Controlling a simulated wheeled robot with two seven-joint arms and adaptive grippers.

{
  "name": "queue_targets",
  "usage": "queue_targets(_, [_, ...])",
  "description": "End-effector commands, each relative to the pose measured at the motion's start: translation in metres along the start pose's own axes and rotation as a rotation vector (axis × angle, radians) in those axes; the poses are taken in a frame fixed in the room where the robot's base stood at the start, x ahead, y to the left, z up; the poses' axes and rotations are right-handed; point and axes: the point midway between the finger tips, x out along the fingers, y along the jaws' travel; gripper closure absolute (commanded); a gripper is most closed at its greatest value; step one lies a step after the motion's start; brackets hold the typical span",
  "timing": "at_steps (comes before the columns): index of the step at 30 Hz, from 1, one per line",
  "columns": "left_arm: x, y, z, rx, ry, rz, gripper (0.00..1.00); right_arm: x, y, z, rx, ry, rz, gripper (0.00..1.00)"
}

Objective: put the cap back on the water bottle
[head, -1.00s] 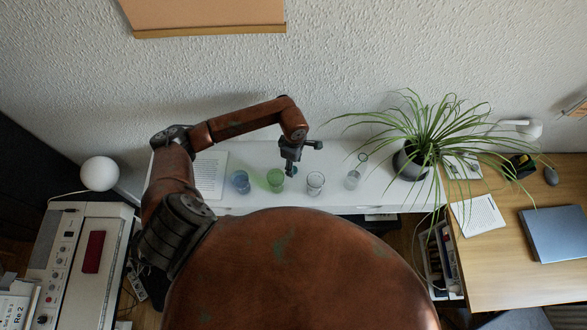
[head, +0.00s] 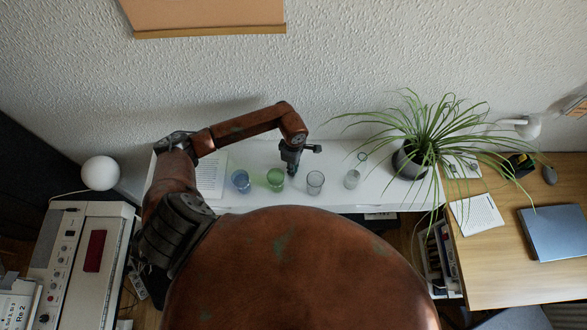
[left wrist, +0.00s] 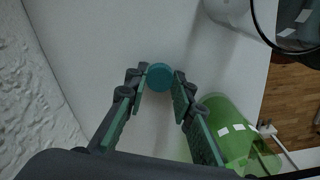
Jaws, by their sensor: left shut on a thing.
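My left gripper (head: 291,171) hangs over the white piano top, behind the green glass. In the left wrist view its fingertips (left wrist: 160,80) are shut on a small round blue cap (left wrist: 159,76), with the white surface beyond it. The cap cannot be made out in the head view. A clear, upright vessel (head: 352,180) at the right end of the row of glasses, with a ring-like top, appears to be the water bottle. It stands to the right of my left gripper, apart from it. My right gripper is not in view.
A blue glass (head: 240,181), a green glass (head: 275,180) and a clear glass (head: 315,183) stand in a row near the gripper. The green glass (left wrist: 238,132) is close in the wrist view. A potted plant (head: 410,160) overhangs the right end. A wall rises behind.

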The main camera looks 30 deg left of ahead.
Motion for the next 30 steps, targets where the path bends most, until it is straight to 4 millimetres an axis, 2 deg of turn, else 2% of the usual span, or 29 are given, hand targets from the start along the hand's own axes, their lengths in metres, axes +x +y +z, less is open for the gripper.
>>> queue_targets(9, [-0.001, 0.000, 0.000, 0.000, 0.000, 0.000, 0.85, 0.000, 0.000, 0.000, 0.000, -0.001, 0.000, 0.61])
queue_targets(14, [-0.010, 0.000, 0.000, 0.000, 0.001, 0.001, 0.85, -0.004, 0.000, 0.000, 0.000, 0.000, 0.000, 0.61])
queue_targets(19, [-0.035, 0.002, -0.001, 0.001, 0.002, 0.004, 0.85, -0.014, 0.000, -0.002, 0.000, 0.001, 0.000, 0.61])
queue_targets(27, [-0.096, -0.035, 0.034, 0.006, -0.001, 0.002, 0.85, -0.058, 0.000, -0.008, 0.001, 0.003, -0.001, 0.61])
queue_targets(30, [-0.103, -0.050, 0.049, 0.006, -0.002, 0.001, 0.85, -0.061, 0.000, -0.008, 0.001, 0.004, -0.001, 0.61])
